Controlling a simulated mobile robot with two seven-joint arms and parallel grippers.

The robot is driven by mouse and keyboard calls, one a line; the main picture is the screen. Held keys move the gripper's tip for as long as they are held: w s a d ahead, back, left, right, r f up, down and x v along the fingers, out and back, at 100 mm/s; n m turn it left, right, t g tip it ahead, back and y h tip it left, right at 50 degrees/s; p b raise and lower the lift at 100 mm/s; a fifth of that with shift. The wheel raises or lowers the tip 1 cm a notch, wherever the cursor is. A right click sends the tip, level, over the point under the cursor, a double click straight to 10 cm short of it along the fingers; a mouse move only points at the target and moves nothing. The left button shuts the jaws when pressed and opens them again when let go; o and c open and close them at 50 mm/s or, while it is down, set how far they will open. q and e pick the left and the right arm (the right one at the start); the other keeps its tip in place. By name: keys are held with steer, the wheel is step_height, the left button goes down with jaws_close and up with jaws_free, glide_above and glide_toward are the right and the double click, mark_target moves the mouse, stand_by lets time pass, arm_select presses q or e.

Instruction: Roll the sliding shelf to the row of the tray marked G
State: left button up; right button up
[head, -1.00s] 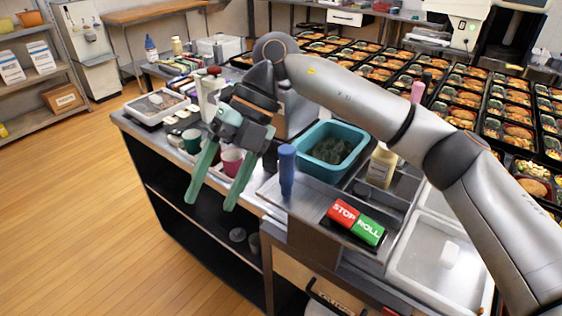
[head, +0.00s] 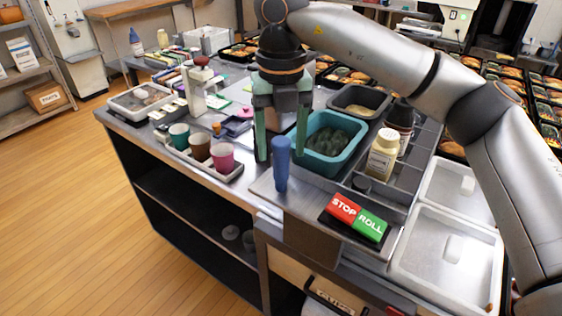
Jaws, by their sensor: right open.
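The sliding shelf (head: 262,188) holds a red and green rocker with STOP (head: 343,208) on the red part and ROLL (head: 370,226) on the green part. An upright blue handle (head: 282,172) stands at its left end. My right gripper (head: 281,150) points down with its green fingers spread, one on each side of the handle's top in the picture. I cannot tell whether the fingers touch the handle. Rows of food trays (head: 540,109) lie at the back right, partly behind my right arm; no G mark is legible. My left gripper is out of view.
Colored cups (head: 222,158) in a holder and a grey tray (head: 135,108) are at the left. Open wooden floor (head: 90,200) lies left of the counter.

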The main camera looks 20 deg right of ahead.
mark_target(281, 160)
steer(key=shift+f, duration=1.95)
jaws_close()
steer(key=shift+r, duration=0.1)
